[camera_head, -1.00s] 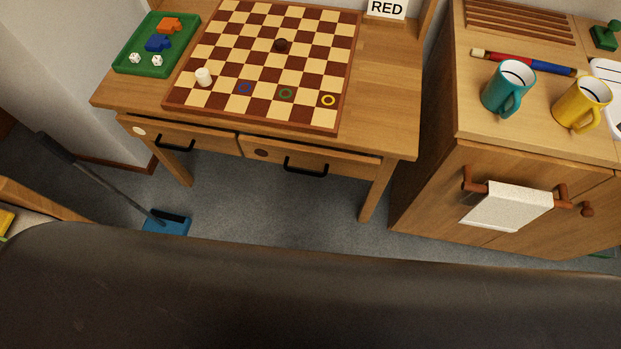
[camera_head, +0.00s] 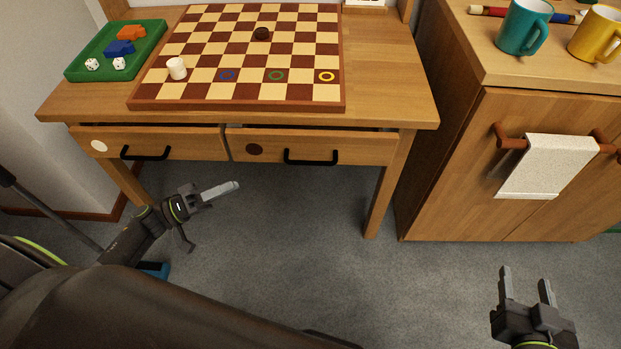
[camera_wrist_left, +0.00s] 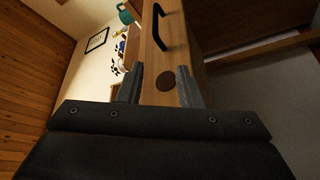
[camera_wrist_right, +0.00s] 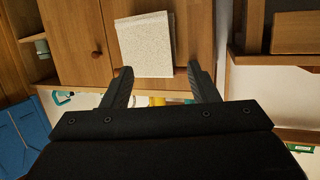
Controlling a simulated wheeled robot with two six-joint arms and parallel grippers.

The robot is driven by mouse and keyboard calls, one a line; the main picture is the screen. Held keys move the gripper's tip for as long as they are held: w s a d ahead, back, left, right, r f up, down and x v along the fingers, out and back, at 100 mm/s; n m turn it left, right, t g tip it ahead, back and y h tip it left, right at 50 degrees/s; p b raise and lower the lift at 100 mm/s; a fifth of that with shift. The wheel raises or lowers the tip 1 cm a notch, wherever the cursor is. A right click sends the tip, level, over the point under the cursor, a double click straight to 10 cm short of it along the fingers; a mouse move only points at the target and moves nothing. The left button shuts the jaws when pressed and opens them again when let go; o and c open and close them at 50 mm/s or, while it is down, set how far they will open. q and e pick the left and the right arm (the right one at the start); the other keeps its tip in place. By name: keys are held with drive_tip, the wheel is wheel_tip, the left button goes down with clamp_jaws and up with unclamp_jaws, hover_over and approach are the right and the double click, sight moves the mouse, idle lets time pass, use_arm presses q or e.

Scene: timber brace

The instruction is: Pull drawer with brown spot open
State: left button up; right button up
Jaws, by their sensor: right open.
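The drawer with the brown spot (camera_head: 360,150) is the right one under the table and looks shut. Its brown spot (camera_head: 254,149) is at the left of its front, and its black bar handle (camera_head: 311,157) is near the middle. My left gripper (camera_head: 212,216) is open and empty, below and left of this drawer, apart from it. In the left wrist view, the brown spot (camera_wrist_left: 166,81) shows between the fingers and the black handle (camera_wrist_left: 157,27) beyond them. My right gripper (camera_head: 526,277) is open and empty at the lower right, in front of the cabinet.
The left drawer (camera_head: 190,145) has a white spot and its own black handle. A checkerboard (camera_head: 240,103) and a green tray (camera_head: 72,72) are on the table. A wooden cabinet (camera_head: 450,160) with a towel (camera_head: 550,165) stands right. Floor below the drawers is clear.

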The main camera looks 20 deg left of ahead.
use_arm(q)
drive_tip(key=g+h, duration=0.1)
approach(299, 161)
drive_tip(key=shift+m, duration=0.3)
drive_tip(key=x, duration=0.2)
drive_tip(key=b+x, duration=0.1)
drive_tip(key=x, duration=0.5)
drive_tip(key=shift+w+d+f+b, duration=0.1)
drive_tip(key=shift+f+b, duration=0.15)
drive_tip(key=shift+b, duration=0.05)
drive_tip(key=shift+x, duration=0.95)
use_arm(e)
wheel_tip(299, 161, up, 13)
drive_tip(key=n+t, duration=0.1)
drive_tip(key=t, duration=0.6)
drive_tip(key=shift+a+f+t+h, duration=0.2)
drive_tip(key=shift+t+h, duration=0.1)
drive_tip(key=shift+t, duration=0.1)
use_arm(q)
drive_tip(key=shift+c, duration=0.2)
clamp_jaws()
use_arm(e)
drive_tip(key=shift+w+f, duration=0.15)
drive_tip(key=shift+w, duration=0.2)
